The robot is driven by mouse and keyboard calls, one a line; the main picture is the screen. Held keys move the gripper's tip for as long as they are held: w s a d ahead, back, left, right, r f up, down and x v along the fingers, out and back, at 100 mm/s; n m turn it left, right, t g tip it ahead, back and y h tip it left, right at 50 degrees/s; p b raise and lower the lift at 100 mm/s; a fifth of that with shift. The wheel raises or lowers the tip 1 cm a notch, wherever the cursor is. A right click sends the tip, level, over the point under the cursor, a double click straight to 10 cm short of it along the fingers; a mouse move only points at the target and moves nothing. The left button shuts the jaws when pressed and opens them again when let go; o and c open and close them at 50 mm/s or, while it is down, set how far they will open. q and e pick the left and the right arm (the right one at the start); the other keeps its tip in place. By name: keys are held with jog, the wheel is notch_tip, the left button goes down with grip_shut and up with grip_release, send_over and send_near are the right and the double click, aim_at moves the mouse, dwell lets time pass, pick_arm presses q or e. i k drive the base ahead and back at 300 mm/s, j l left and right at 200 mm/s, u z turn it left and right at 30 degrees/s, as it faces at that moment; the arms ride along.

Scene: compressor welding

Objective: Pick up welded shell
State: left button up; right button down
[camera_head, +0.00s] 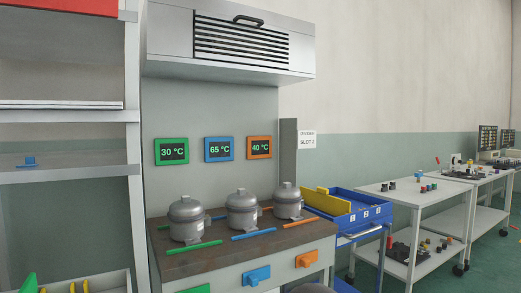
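Three grey metal compressor shells stand upright in a row on the brown-topped workbench (215,262). The left shell (187,220) is behind a green strip (192,247). The middle shell (242,212) is behind a blue strip (253,234). The right shell (288,202) is by an orange strip (300,222). I cannot tell which shell is the welded one. Neither of my grippers is in view.
Green, blue and orange temperature displays (219,149) hang above the bench, under a vented hood (230,40). A shelf rack (134,180) stands at left. A blue cart (345,207) and white tables (420,193) with small parts stand at right.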

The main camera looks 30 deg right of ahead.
aim_at(187, 217)
jog(key=i+l+u, duration=0.3)
jog(key=l, duration=0.4)
jog(key=l+u, duration=0.35)
jog(key=l, duration=0.3)
jog(key=l+u, duration=0.3)
jog(key=l, duration=0.5)
jog(key=i, duration=0.05)
